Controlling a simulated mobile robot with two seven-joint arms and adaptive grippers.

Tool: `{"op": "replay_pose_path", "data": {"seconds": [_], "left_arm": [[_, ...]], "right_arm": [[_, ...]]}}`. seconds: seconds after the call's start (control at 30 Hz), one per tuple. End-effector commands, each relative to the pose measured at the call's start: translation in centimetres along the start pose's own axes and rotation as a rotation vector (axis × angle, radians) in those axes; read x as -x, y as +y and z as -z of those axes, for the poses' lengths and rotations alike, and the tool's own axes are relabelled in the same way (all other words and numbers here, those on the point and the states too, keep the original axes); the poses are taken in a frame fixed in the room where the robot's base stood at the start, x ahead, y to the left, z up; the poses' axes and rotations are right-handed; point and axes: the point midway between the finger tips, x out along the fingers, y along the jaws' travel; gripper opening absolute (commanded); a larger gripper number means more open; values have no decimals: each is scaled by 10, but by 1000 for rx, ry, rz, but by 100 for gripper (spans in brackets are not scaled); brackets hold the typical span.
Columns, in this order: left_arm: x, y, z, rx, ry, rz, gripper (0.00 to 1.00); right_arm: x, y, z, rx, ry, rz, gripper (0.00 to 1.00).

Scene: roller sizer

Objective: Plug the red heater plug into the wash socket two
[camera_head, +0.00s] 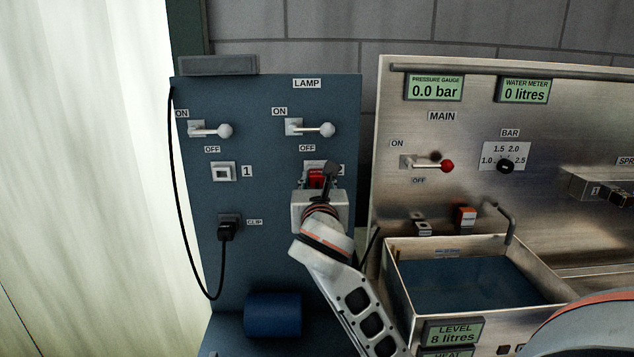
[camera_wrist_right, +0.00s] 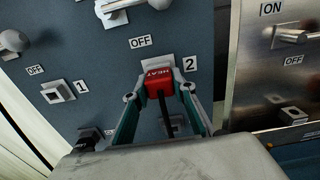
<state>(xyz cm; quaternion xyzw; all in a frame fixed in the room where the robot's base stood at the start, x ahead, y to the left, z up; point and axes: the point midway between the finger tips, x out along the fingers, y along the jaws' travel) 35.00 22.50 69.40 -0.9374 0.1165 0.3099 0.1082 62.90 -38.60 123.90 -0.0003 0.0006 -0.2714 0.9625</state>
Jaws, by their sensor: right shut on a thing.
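The red heater plug (camera_head: 316,178), marked HEAT, is held in my right gripper (camera_head: 319,188). In the right wrist view the red plug (camera_wrist_right: 158,82) sits between the two fingertips of the gripper (camera_wrist_right: 160,92), its dark cable hanging toward me. Right behind it is the white plate of the socket labelled 2 (camera_wrist_right: 156,61) on the blue panel. The plug covers most of this socket, and I cannot tell how far in it is. My left gripper is out of view.
Socket 1 (camera_head: 223,172) is empty, left of socket 2. A black plug (camera_head: 227,229) with a cable sits in the clip below it. Levers (camera_head: 310,128) stick out above the sockets. A steel basin (camera_head: 470,240) stands at the right.

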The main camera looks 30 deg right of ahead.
Motion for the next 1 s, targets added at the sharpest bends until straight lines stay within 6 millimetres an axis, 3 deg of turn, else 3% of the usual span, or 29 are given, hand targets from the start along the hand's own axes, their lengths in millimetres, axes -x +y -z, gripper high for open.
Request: {"op": "replay_pose_path", "data": {"seconds": [0.17,0.2,0.27,0.67,0.77,1.0], "left_arm": [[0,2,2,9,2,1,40],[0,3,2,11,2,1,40],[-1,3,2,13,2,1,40],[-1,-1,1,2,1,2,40],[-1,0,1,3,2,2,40],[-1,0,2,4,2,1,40]], "right_arm": [[-4,0,0,1,-1,1,0],[-5,0,0,0,0,1,31],[-4,0,0,0,0,0,45],[-1,0,0,0,0,-1,45],[9,1,0,-2,0,-3,45],[55,1,0,-3,1,-4,45]]}}
